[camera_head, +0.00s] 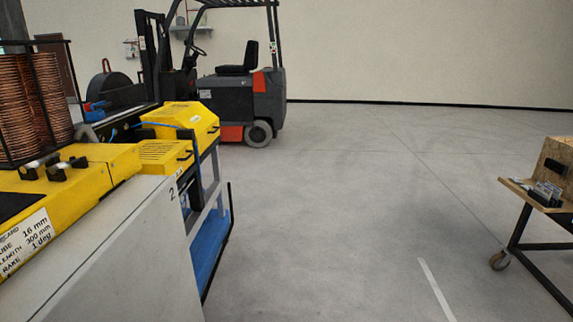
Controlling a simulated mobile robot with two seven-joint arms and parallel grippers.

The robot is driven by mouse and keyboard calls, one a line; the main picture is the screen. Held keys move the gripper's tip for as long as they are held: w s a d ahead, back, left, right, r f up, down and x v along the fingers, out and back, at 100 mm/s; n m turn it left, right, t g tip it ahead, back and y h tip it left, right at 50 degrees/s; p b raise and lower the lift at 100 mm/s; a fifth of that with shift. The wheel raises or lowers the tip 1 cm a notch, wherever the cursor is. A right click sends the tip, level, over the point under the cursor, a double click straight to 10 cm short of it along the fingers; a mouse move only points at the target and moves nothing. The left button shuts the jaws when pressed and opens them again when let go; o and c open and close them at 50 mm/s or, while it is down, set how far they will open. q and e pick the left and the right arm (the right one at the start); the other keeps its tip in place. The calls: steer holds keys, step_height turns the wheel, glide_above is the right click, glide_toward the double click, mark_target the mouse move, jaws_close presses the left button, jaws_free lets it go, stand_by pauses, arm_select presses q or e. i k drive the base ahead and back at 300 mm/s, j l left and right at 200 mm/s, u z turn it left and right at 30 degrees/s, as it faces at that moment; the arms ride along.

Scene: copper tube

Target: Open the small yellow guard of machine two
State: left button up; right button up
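Machine two (130,225) stands at the left, a grey cabinet with a yellow top and the number 2 near its right corner. Two yellow covers sit at its far right end. The larger, blocky yellow cover (183,116) is behind, with a white label and a dark handle on its right. The smaller yellow guard (163,153) is in front of it, low and slotted, with a dark handle at its right edge; it looks closed. Neither of my grippers is in view.
A coil of copper tube (30,105) stands in a black frame on the machine. A blue tray (208,255) is below the machine's right side. A forklift (235,95) stands behind. A wheeled wooden cart (548,200) is at the right. The floor between is clear.

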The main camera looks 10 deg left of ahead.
mark_target(170, 158)
steer(key=i+u, duration=0.2)
steer(key=i, duration=0.2)
steer(key=i+l+u, duration=0.2)
steer(key=i, duration=0.15)
steer(key=i+l+u, duration=0.2)
steer(key=i, duration=0.2)
steer(key=i+l+u, duration=0.15)
steer(key=i+u, duration=0.25)
steer(key=i+l+u, duration=0.2)
steer(key=u, duration=0.2)
steer(key=i+l+u, duration=0.2)
steer(key=l+u, duration=0.2)
steer(key=i+l+u, duration=0.2)
steer(key=l+u, duration=0.15)
